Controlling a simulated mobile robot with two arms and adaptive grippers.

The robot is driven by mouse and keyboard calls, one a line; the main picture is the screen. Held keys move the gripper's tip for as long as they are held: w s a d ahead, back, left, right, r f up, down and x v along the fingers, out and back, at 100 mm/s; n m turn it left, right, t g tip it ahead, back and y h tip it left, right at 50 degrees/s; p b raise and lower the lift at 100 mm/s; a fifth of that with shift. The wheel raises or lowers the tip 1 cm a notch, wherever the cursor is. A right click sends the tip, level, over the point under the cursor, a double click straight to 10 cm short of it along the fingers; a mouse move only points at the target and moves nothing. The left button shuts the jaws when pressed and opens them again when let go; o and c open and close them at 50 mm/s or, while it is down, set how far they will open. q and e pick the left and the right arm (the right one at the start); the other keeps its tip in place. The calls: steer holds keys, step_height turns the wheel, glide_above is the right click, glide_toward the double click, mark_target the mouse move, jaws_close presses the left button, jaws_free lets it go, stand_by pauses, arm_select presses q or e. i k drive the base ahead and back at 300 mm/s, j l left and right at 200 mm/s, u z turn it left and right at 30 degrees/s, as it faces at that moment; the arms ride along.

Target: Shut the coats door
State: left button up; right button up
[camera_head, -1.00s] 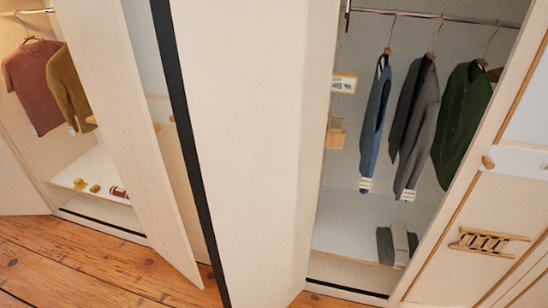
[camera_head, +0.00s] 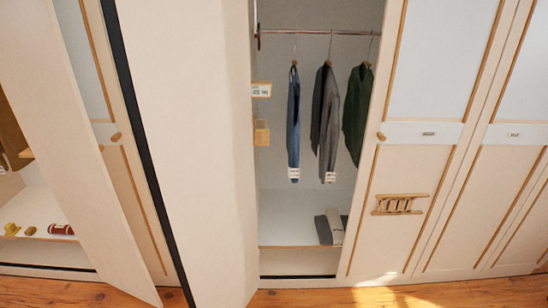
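A wardrobe compartment with a blue, a grey and a dark green jacket (camera_head: 326,120) on a rail stands open in the middle. A tall cream door panel (camera_head: 185,130) with a dark edge strip stands swung out at the left side of this opening. I take it to be the coats door; no readable label shows on it. Its handle is not visible. Neither of my grippers is in view.
Another open door panel (camera_head: 65,130) stands out at the left, before a compartment with small items on its shelf (camera_head: 45,231). Shut panelled doors (camera_head: 407,240) line the right, one with a round knob (camera_head: 381,135). Wooden floor (camera_head: 400,294) shows clear in front.

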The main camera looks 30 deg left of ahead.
mark_target(183, 67)
steer(key=i+j+z, duration=0.1)
steer(key=j+z, duration=0.2)
steer(key=j, duration=0.9)
steer(key=j+z, duration=0.25)
steer(key=j, duration=0.9)
